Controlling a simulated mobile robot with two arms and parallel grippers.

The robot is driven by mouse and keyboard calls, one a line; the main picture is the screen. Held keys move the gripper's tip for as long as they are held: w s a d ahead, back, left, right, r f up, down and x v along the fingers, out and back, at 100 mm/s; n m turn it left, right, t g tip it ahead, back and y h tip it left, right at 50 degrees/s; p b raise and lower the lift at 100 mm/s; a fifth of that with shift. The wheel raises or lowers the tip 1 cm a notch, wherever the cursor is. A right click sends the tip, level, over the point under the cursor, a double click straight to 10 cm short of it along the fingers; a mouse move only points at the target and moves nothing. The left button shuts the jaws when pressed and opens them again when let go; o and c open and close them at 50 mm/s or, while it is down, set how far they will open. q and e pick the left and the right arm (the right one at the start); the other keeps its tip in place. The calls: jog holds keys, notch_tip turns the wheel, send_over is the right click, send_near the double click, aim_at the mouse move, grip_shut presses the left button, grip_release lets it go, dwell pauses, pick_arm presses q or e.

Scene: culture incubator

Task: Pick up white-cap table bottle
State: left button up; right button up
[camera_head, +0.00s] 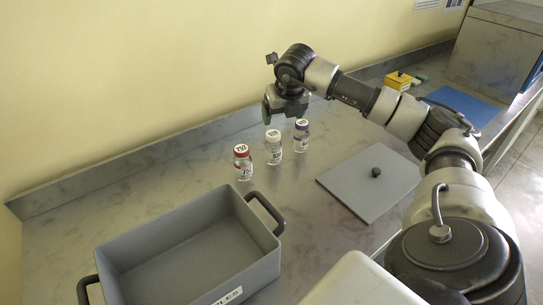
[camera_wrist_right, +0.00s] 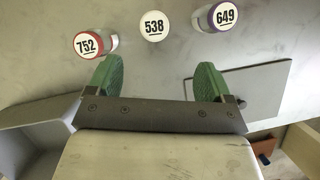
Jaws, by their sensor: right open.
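The white-cap bottle (camera_head: 273,147) stands upright on the table between a red-cap bottle (camera_head: 242,162) and a purple-cap bottle (camera_head: 301,136). In the right wrist view its white cap (camera_wrist_right: 153,26) reads 538, with the red cap (camera_wrist_right: 95,43) reading 752 on the left and the purple cap (camera_wrist_right: 222,16) reading 649 on the right. My right gripper (camera_head: 285,107) is above and just behind the bottles, near the back wall. Its green fingers (camera_wrist_right: 158,82) are apart with nothing between them. The white cap lies ahead of the fingertips, roughly centred. My left gripper is not seen.
An open grey bin (camera_head: 190,222) with dark handles stands at the front left. A flat grey lid (camera_head: 370,196) with a black knob lies on the right. A yellow box (camera_head: 398,81) and a blue mat (camera_head: 462,105) are at the back right. Bare table surrounds the bottles.

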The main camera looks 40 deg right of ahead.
aim_at(274, 135)
jog(key=x, duration=0.6)
jog(key=shift+f, duration=0.1)
jog(key=shift+w+a+f+p, duration=0.1)
jog(key=shift+w+f+p, duration=0.2)
jog(key=shift+f+p, duration=0.2)
jog(key=x, duration=0.2)
jog(key=p+x, duration=0.1)
jog(key=shift+w+a+f, duration=0.15)
jog(key=shift+w+f, duration=0.1)
jog(key=shift+w, duration=0.1)
jog(key=shift+w+f, duration=0.1)
jog(key=shift+f, duration=0.3)
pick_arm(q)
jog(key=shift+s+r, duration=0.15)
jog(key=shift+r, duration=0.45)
pick_arm(e)
jog(key=shift+c, duration=0.3)
jog(key=shift+r, duration=0.1)
jog(key=c, duration=0.9)
